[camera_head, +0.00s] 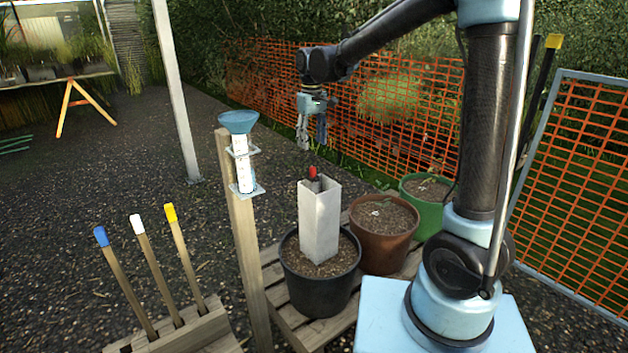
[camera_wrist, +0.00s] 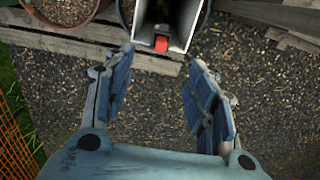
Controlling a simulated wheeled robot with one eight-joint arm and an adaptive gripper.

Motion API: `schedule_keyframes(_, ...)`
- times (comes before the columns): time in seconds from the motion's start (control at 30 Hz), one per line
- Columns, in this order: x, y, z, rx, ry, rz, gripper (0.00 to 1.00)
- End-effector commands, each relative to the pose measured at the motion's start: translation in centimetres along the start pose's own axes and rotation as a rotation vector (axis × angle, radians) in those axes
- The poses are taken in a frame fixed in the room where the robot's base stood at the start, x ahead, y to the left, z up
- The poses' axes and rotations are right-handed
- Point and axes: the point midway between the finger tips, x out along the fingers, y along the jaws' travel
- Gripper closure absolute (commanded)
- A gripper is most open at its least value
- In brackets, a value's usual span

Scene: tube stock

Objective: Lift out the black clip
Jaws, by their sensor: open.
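A pale square tube (camera_head: 320,225) stands upright in a black pot of soil (camera_head: 308,290). A small red piece (camera_head: 312,172) shows at the tube's open top, with something dark beside it. In the wrist view the red piece (camera_wrist: 161,43) sits at the tube's near rim (camera_wrist: 180,47), with a small dark patch just behind it. I cannot make out a separate black clip; the tube's inside is mostly hidden. My gripper (camera_head: 312,142) hangs above the tube, apart from it. In the wrist view its fingers (camera_wrist: 160,60) are spread and empty, pointing toward the tube's mouth.
A brown pot (camera_head: 383,240) and a green pot (camera_head: 428,190) stand right of the tube on a wooden pallet (camera_head: 290,318). A wooden post with a rain gauge (camera_head: 241,165) rises close on the left. Colour-tipped stakes (camera_head: 152,270) stand farther left. Orange netting (camera_head: 400,110) runs behind.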

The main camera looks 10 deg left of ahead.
Motion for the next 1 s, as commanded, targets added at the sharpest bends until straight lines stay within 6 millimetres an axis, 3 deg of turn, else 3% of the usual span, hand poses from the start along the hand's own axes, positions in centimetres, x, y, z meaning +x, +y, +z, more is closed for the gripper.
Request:
schedule_keyframes(0.3, 5.4, 0.0, 0.1, 0.001, 0.000, 0.000, 0.48)
schedule_keyframes(0.67, 8.0, 0.0, 0.1, 0.001, 0.000, 0.000, 0.48)
schedule_keyframes(1.0, 12.0, -0.1, 0.6, 0.001, 0.000, 0.000, 0.48)
